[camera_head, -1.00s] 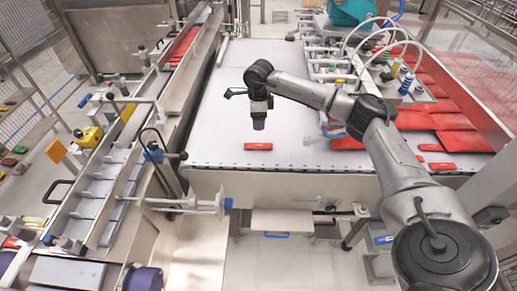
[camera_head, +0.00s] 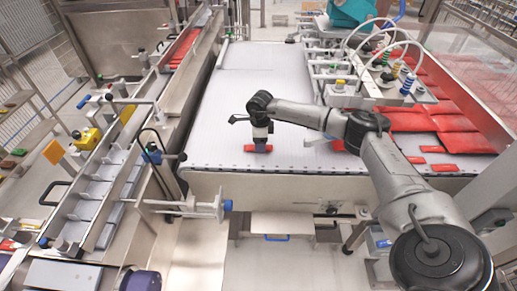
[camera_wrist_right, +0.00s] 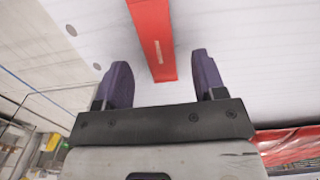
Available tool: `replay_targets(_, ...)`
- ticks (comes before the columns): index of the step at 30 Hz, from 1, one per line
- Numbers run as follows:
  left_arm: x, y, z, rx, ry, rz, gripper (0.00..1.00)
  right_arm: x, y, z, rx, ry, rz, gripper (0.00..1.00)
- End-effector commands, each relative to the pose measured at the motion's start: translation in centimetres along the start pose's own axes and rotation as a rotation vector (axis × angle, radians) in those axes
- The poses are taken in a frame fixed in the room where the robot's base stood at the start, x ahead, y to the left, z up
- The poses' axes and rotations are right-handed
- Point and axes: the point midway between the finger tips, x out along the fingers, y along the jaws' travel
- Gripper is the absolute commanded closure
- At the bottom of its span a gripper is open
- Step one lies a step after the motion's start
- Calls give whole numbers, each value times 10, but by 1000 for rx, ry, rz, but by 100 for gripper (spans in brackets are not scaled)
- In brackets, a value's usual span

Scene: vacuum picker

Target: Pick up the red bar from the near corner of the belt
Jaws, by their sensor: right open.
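The red bar (camera_head: 249,148) lies flat on the near part of the white conveyor belt (camera_head: 235,110), close to its front edge. My right gripper (camera_head: 261,148) is down at the bar and hides its middle in the head view. In the right wrist view the red bar (camera_wrist_right: 153,40) runs between the two purple fingers of my right gripper (camera_wrist_right: 160,78). The fingers are apart, with a gap on each side of the bar, and neither touches it. The bar's upper end runs out of that view. My left gripper is not in view.
More red bars and packs (camera_head: 455,124) lie at the right side of the belt. A picker frame with several suction hoses (camera_head: 395,55) stands above the belt at the right. A metal channel line (camera_head: 110,190) runs along the left. The belt left of my gripper is clear.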

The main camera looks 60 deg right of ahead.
Motion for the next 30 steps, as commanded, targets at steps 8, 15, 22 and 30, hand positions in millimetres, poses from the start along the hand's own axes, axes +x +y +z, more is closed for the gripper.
replay_targets(8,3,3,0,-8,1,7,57,21,0,0,0,0,1,36)
replay_targets(15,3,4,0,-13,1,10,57,21,0,0,0,0,1,48)
replay_targets(22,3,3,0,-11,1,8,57,21,0,0,0,0,1,70)
replay_targets(30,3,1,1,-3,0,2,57,20,0,0,0,-1,1,90)
